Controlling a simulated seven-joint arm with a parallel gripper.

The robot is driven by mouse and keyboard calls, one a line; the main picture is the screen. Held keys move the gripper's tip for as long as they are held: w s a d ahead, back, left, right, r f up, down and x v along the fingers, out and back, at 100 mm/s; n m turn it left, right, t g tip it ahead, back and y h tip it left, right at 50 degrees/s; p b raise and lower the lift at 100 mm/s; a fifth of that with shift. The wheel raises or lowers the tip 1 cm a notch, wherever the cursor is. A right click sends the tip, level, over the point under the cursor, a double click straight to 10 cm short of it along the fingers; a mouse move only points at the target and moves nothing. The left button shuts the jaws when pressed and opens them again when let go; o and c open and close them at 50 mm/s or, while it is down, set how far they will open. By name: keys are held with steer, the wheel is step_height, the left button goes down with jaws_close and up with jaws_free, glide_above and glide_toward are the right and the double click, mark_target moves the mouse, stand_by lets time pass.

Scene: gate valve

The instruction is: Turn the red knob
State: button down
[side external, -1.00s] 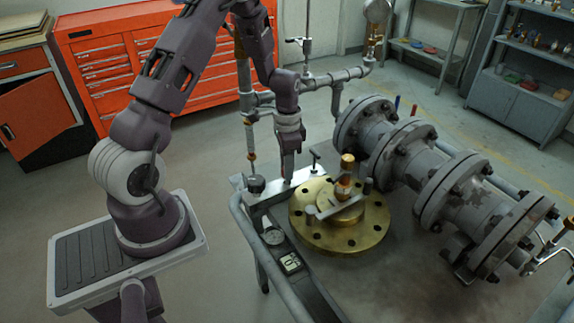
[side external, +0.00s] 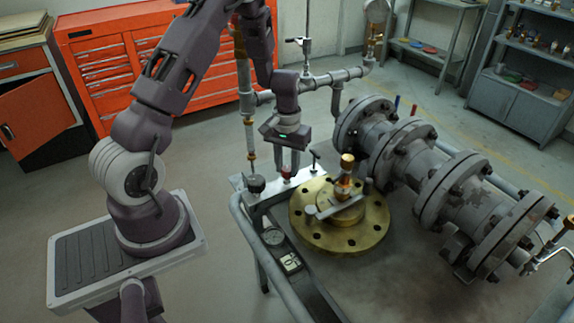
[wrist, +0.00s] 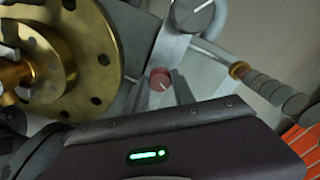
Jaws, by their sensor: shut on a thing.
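The red knob (side external: 286,172) is a small round knob on the grey metal bracket at the left end of the workbench. It also shows in the wrist view (wrist: 160,79), with a pale pointer mark on its top. My gripper (side external: 286,170) points down over the knob, with one finger on each side, and is shut on it. In the wrist view the two fingers of my gripper (wrist: 160,88) flank the knob; the exact contact is hard to see.
A black knob (side external: 256,184) sits left of the red one and shows large in the wrist view (wrist: 191,14). A brass flange (side external: 310,232) with a valve stem stands close on the right. A thin T-handled rod (side external: 314,160) stands beside my gripper. Grey flanged pipework (side external: 400,165) lies farther right.

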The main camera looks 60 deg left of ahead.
mark_target(287, 169)
steer(key=shift+n, duration=1.5)
steer(key=shift+w, duration=0.1)
steer(key=c, duration=1.1)
jaws_free()
steer(key=shift+o, duration=0.2)
step_height(287, 169, up, 7)
steer(key=shift+r, duration=0.1)
